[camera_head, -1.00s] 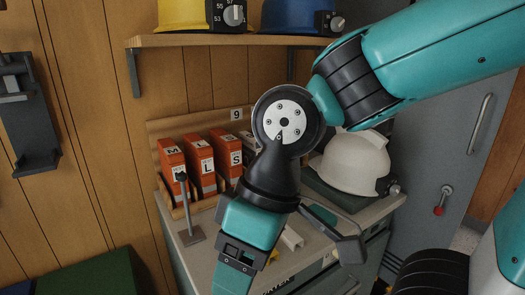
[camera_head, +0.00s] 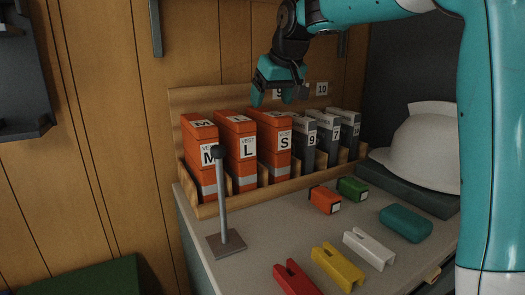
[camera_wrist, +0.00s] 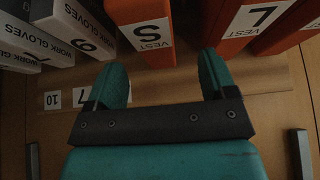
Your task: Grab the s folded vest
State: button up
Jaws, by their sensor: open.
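The S folded vest (camera_head: 274,146) is an orange upright pack with a white S label. It stands in the wooden rack (camera_head: 208,209), between the L vest (camera_head: 238,150) and the grey work-glove packs. My gripper (camera_head: 274,97) is open and empty, above and behind the top of the S vest. In the wrist view the S vest (camera_wrist: 142,22) lies ahead of my open fingers (camera_wrist: 160,80), roughly between them sideways. The L vest (camera_wrist: 257,20) is to its right there. No contact is visible.
A post on a base (camera_head: 222,205) stands in front of the rack.

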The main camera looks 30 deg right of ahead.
aim_at(268, 112)
jog(key=x, duration=0.5)
jog(key=shift+w+d+f, duration=0.15)
jog(key=shift+w+d, duration=0.2)
jog(key=shift+w, duration=0.05)
jog(key=shift+w+f, duration=0.1)
jog(key=shift+f, duration=0.1)
jog(key=shift+f, duration=0.25)
jog(key=shift+c, duration=0.3)
jog(key=c, duration=1.3)
jog(key=shift+c, duration=0.2)
